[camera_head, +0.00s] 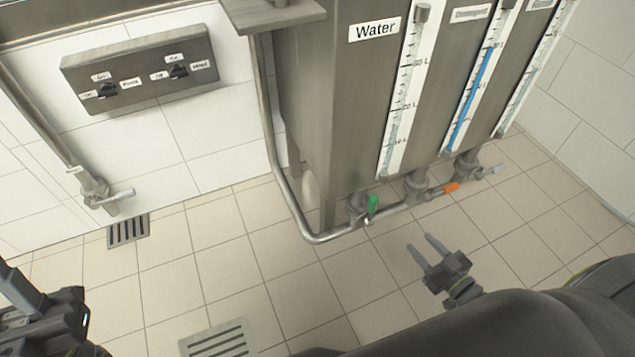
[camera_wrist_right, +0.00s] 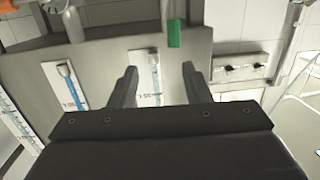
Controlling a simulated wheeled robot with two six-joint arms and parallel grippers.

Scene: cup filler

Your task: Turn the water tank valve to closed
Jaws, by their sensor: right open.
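The water tank (camera_head: 345,95), labelled "Water", has a valve at its bottom with a green handle (camera_head: 373,205). In the head view the handle points roughly up and down, across the pipe. The green handle also shows in the right wrist view (camera_wrist_right: 174,33), at the top and just right of centre. My right gripper (camera_head: 425,245) is open and empty, to the right of and below the green handle in the head view, apart from it. Its two fingers (camera_wrist_right: 158,75) show in the wrist view. My left gripper (camera_head: 20,290) is at the left edge, partly cut off.
A valve with an orange handle (camera_head: 450,188) and one with a pale handle (camera_head: 492,170) sit along the same pipe (camera_head: 325,237). A wall switch panel (camera_head: 140,70) and another valve (camera_head: 105,195) are at left. The tiled floor has two drain grates (camera_head: 128,231).

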